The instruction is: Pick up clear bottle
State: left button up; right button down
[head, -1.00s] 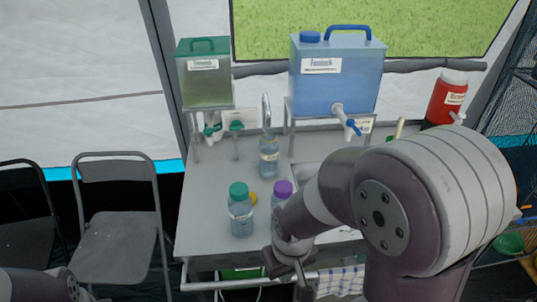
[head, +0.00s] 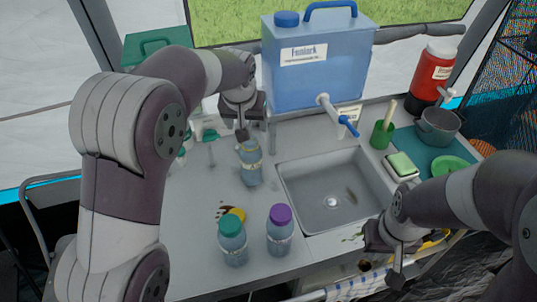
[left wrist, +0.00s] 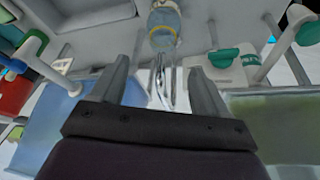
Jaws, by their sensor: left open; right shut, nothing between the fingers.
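The clear bottle (head: 250,163) stands uncapped on the grey counter, left of the sink. It also shows at the top of the left wrist view (left wrist: 164,30), beyond my fingertips. My left gripper (head: 242,133) is at the far side of the bottle, close to its top; whether it touches cannot be told in the head view. In the left wrist view its fingers (left wrist: 157,80) are apart with no bottle between them.
A teal-capped bottle (head: 232,248) and a purple-capped bottle (head: 280,232) stand near the front edge. A blue water tank (head: 315,72) with a tap stands behind. The sink (head: 335,190) is right of the clear bottle.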

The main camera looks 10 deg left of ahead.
pick_arm(q)
jog(key=p, duration=0.2)
send_over(251, 161)
jog(key=w, duration=0.2)
notch_tip(251, 161, down, 8)
jog(key=shift+w+a+f, duration=0.15)
jog(key=shift+a+f, duration=0.15)
jog(key=shift+f, duration=0.3)
grip_shut()
jog(key=shift+r, duration=0.1)
